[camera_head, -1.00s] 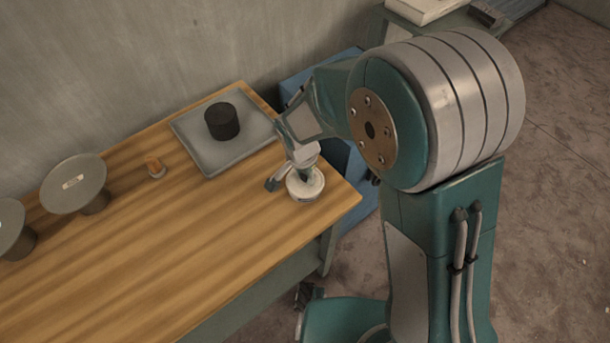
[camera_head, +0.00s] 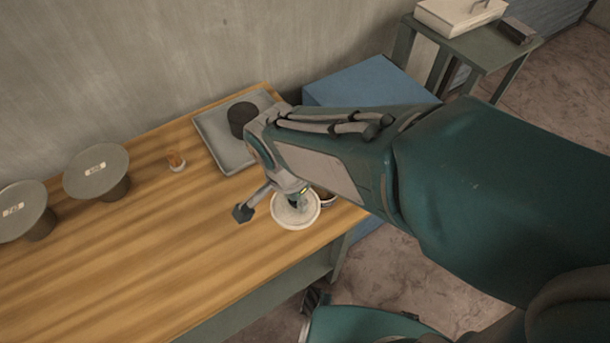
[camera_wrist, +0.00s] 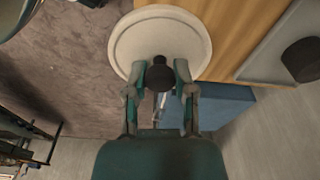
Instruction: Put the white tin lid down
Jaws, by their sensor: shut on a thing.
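The white tin lid (camera_head: 283,217) is a pale round disc with a raised rim. My gripper (camera_head: 297,201) is shut on its dark knob (camera_wrist: 159,76), which sits between the fingers in the wrist view. The lid (camera_wrist: 130,42) fills the upper middle there, across the edge of the wooden table. A round tin (camera_head: 328,200) shows just right of the lid in the head view, mostly hidden by my gripper and the lid. I cannot tell how high the lid is above the table.
A grey tray (camera_head: 213,132) with a dark cylinder (camera_head: 242,116) lies behind my gripper. A small orange-topped thing (camera_head: 175,160) and two grey discs on stands (camera_head: 97,172) are to the left. The wooden table (camera_head: 150,240) is clear in front. A blue box (camera_head: 370,82) stands beyond its end.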

